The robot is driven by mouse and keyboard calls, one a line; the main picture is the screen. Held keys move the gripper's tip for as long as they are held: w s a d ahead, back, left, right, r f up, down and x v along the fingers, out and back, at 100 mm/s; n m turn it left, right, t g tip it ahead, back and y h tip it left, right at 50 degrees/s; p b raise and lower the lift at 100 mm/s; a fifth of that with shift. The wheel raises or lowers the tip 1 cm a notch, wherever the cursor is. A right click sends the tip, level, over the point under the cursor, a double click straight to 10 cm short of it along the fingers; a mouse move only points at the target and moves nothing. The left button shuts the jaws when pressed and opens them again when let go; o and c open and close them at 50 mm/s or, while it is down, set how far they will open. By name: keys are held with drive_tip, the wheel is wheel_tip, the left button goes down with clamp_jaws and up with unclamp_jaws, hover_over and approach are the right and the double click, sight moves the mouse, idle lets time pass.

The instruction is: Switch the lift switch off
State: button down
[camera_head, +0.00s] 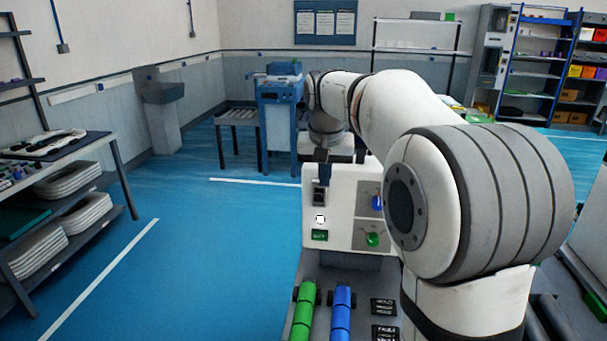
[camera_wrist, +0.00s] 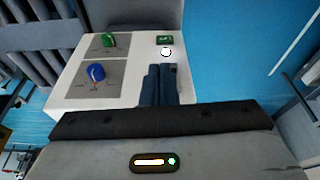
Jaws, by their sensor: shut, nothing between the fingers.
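A white control panel (camera_head: 340,180) stands in front of me; it also shows upside down in the wrist view (camera_wrist: 75,104). A dark switch (camera_head: 319,197) sits on its left side, above a lit white round spot (camera_head: 320,219) and a green label (camera_head: 320,235). I take this to be the lift switch; its position is too small to read. My gripper (camera_head: 322,172) is shut and empty, just above the switch in the head view. In the wrist view my fingers (camera_wrist: 163,72) hide the switch and end near the white spot (camera_wrist: 166,52). I cannot tell whether they touch the panel.
A blue knob (camera_head: 377,202) and a green knob (camera_head: 372,239) are on grey plates on the panel's right side. Green rollers (camera_head: 303,312) and blue rollers (camera_head: 341,312) lie below the panel. A rack (camera_head: 60,190) stands at left; blue floor between is free.

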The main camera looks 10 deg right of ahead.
drive_tip(key=m, duration=0.1)
approach(318, 183)
drive_tip(key=s+r, duration=0.2)
drive_tip(key=s, duration=0.1)
drive_tip(key=shift+s+a+p, duration=0.2)
drive_tip(key=shift+a+p, duration=0.2)
drive_tip(key=x, duration=1)
drive_tip(key=shift+d+p, duration=0.1)
drive_tip(key=shift+p, duration=0.2)
